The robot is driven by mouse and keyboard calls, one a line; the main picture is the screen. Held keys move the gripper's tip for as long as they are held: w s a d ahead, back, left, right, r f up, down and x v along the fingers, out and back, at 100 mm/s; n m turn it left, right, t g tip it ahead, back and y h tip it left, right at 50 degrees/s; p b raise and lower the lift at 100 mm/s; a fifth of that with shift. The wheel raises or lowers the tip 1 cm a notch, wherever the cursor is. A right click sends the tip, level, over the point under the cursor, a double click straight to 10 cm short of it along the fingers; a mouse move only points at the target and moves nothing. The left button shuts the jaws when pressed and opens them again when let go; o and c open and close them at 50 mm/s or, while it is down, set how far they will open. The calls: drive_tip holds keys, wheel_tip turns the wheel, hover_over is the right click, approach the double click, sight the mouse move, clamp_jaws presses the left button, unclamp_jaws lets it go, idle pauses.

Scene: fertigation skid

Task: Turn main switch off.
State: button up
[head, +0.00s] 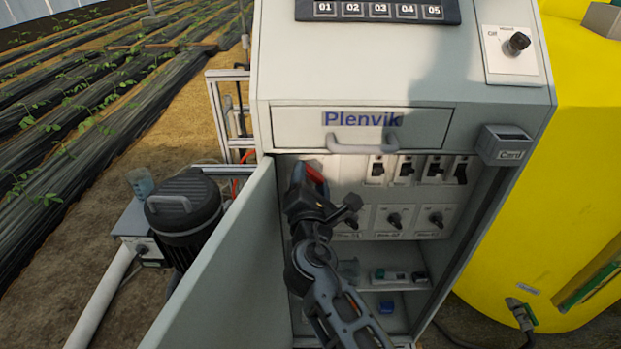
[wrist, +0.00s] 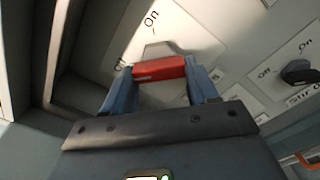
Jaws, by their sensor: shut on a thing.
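The main switch has a red handle (wrist: 158,68) on a grey base (wrist: 160,50), set on a pale plate at the left of the open cabinet. In the wrist view the handle lies level between the two blue fingers of my gripper (wrist: 163,82), which are shut on it. "On" is printed above it, and a partly hidden label shows at its left. Which mark the handle points to I cannot tell. In the head view my gripper (head: 306,180) reaches into the cabinet, and a bit of the red handle (head: 316,174) shows beside it.
The cabinet door (head: 215,270) stands open at the left of my arm. Breakers (head: 405,169) and rotary knobs (head: 395,220) sit right of my gripper. A shut drawer (head: 365,130) is above. Small items lie on the shelf below. A yellow tank (head: 560,190) stands at the right.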

drive_tip(key=shift+w+r, duration=0.15)
drive_tip(key=o, duration=1.1)
drive_tip(key=shift+c, duration=0.2)
drive_tip(key=s, duration=0.8)
drive_tip(key=shift+w, duration=0.1)
